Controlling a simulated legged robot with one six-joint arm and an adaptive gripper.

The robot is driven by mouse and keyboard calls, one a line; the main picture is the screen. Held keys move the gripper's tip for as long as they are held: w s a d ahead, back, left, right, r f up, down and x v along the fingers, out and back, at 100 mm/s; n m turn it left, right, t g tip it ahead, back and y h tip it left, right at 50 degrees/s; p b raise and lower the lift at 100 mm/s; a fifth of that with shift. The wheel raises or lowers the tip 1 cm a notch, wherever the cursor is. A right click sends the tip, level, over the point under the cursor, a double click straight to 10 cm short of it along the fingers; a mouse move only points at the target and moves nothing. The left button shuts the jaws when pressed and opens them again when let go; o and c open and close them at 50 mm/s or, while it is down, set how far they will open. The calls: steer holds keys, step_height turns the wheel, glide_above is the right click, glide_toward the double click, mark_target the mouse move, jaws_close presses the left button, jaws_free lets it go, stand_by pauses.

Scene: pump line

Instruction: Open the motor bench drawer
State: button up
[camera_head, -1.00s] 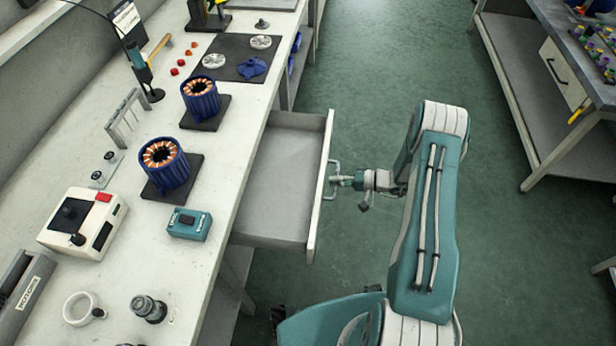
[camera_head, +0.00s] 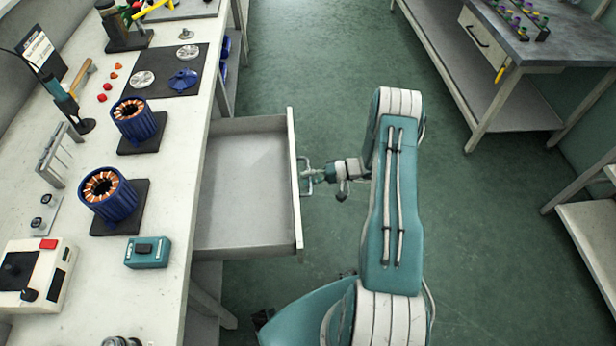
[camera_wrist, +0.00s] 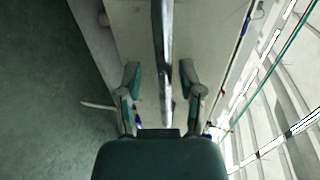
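The motor bench drawer (camera_head: 240,185) stands pulled well out from the bench, and its empty grey inside shows in the head view. Its front panel (camera_head: 295,190) faces right and carries a bar handle (camera_head: 305,174). My gripper (camera_head: 314,175) is at the handle, outside the panel. In the wrist view the handle bar (camera_wrist: 163,60) runs between the two fingers of my gripper (camera_wrist: 160,80), with a visible gap on each side. The fingers are open around the bar and do not appear to press on it.
The bench top (camera_head: 175,170) holds two blue motor stators (camera_head: 137,122) (camera_head: 107,196), a teal box (camera_head: 148,253) and a white control box (camera_head: 40,275). Green floor (camera_head: 300,80) is clear beyond the drawer. Another bench (camera_head: 530,50) stands at the back right.

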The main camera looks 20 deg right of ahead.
steer(key=shift+r, duration=0.1)
steer(key=shift+d, duration=0.25)
steer(key=v, duration=1.1)
steer(key=shift+d, duration=0.3)
steer(key=shift+s, duration=0.1)
